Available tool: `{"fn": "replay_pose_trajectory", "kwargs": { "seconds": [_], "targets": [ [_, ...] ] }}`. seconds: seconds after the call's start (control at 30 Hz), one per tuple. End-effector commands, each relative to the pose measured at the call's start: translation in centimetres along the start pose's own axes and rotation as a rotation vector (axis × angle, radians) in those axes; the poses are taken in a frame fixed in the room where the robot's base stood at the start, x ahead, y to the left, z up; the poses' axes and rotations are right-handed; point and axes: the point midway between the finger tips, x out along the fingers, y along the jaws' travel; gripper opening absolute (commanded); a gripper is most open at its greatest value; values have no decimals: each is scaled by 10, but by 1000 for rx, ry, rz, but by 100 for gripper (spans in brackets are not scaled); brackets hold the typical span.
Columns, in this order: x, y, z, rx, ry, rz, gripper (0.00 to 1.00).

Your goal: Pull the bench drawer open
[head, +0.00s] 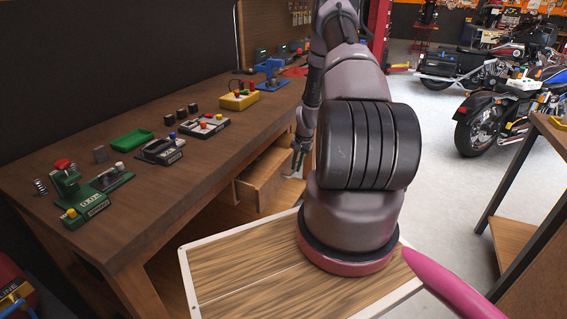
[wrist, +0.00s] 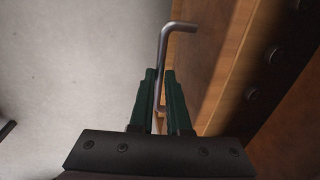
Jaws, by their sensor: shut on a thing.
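The bench drawer (head: 262,180) is under the top of the brown workbench (head: 190,105) in the head view. It stands out from the bench front, partly open. My gripper (head: 297,160) is at the drawer's front, small and partly hidden by my arm. In the wrist view, the two green fingers of my gripper (wrist: 160,75) are shut on the bent metal bar of the drawer handle (wrist: 176,27). The handle runs down between the fingers, beside the wooden drawer front (wrist: 205,55).
A green tray (head: 132,140), a yellow box with buttons (head: 239,100) and several small devices lie on the bench top. Motorcycles (head: 490,120) stand at the right. Another wooden table (head: 545,200) is at the right edge. Grey floor (head: 435,150) lies open between.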

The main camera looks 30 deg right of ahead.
Motion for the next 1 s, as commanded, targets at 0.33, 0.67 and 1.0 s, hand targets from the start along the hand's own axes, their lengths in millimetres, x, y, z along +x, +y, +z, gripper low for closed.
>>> {"fn": "replay_pose_trajectory", "kwargs": {
  "seconds": [0.33,0.67,1.0],
  "targets": [
    [-17,88,1,6,0,-1,0],
    [-25,134,1,2,1,-1,0],
    [-27,143,1,0,0,0,0]
  ]
}}
